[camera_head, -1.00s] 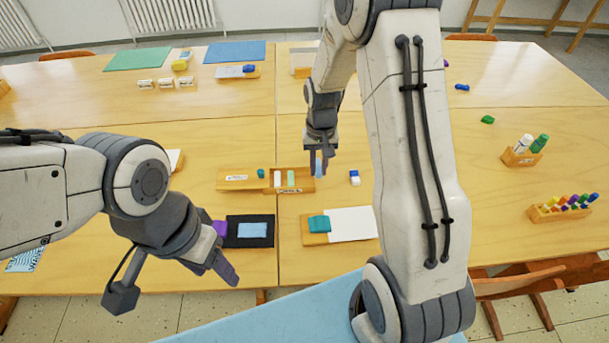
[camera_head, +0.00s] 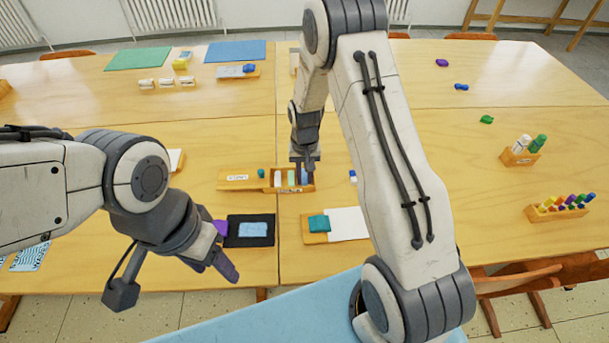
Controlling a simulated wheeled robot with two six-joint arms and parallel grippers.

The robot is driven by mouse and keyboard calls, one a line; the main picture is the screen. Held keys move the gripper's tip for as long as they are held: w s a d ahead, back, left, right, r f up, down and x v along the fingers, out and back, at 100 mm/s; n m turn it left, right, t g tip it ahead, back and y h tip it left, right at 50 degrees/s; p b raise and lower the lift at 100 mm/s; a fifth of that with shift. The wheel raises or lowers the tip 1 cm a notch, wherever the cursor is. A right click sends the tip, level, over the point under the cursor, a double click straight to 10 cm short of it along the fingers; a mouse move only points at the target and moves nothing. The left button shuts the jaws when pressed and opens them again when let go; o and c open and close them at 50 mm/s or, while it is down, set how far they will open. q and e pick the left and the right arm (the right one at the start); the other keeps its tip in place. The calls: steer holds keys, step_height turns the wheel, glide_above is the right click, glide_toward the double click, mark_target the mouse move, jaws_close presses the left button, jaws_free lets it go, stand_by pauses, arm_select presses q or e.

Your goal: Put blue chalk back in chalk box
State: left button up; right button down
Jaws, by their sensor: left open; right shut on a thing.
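The wooden chalk box (camera_head: 236,186) lies on the near table, left of the middle. A white and a pale green chalk stand in its right part, and a small teal piece lies further left in it. My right gripper (camera_head: 304,174) is over the right end of the box, shut on the blue chalk (camera_head: 304,176). The chalk is upright at the right of the pale green one; I cannot tell whether it touches the box floor. My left gripper (camera_head: 176,282) is open and empty, near the table's front edge at the left.
A black sheet with a light blue patch (camera_head: 252,230) and a tray with a teal block (camera_head: 318,224) lie in front of the box. A blue and white eraser (camera_head: 353,176) is partly hidden by my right arm. Marker holders (camera_head: 520,156) stand at the right.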

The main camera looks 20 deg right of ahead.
steer(key=shift+f, duration=0.25)
steer(key=c, duration=0.8)
jaws_free()
steer(key=shift+r, duration=0.1)
